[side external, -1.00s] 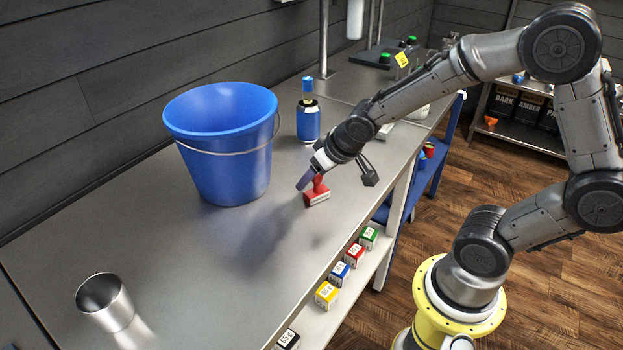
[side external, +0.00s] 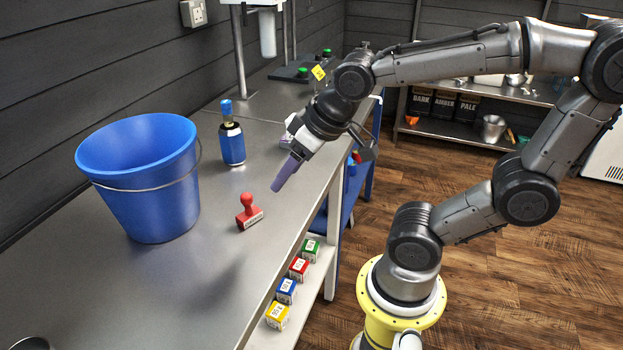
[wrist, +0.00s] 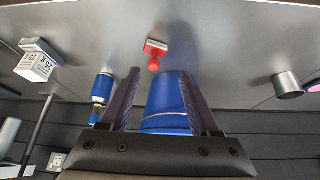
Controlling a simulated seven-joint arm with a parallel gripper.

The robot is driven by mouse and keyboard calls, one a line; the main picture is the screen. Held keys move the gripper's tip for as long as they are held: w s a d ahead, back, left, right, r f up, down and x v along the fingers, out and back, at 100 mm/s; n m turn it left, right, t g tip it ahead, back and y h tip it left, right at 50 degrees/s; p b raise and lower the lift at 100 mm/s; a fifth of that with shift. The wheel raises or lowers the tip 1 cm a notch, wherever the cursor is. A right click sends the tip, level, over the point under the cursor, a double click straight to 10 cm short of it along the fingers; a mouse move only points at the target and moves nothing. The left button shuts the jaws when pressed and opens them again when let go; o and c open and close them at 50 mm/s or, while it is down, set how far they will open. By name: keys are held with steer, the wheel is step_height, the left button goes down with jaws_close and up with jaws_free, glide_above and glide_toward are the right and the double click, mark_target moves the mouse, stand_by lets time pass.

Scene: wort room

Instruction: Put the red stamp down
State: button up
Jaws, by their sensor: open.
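The red stamp (side external: 249,212) stands upright on the metal bench, between the blue bucket and the bench's front edge. It also shows in the wrist view (wrist: 155,52), beyond the fingertips and apart from them. My gripper (side external: 280,186) is above the bench, up and to the right of the stamp, with its purple fingers pointing down and left. In the wrist view my gripper (wrist: 162,75) has its two fingers spread wide, with nothing held between them.
A blue bucket (side external: 150,190) and a blue bottle (side external: 232,142) stand behind the stamp. Several small coloured boxes (side external: 287,291) sit on the shelf below. A metal cup (wrist: 287,85) and white boxes (wrist: 37,62) show in the wrist view. The bench left of the stamp's front is clear.

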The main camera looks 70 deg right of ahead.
steer(key=s+a+n, duration=0.1)
steer(key=s, duration=0.6)
steer(key=shift+a+r+y, duration=0.3)
steer(key=shift+y, duration=0.1)
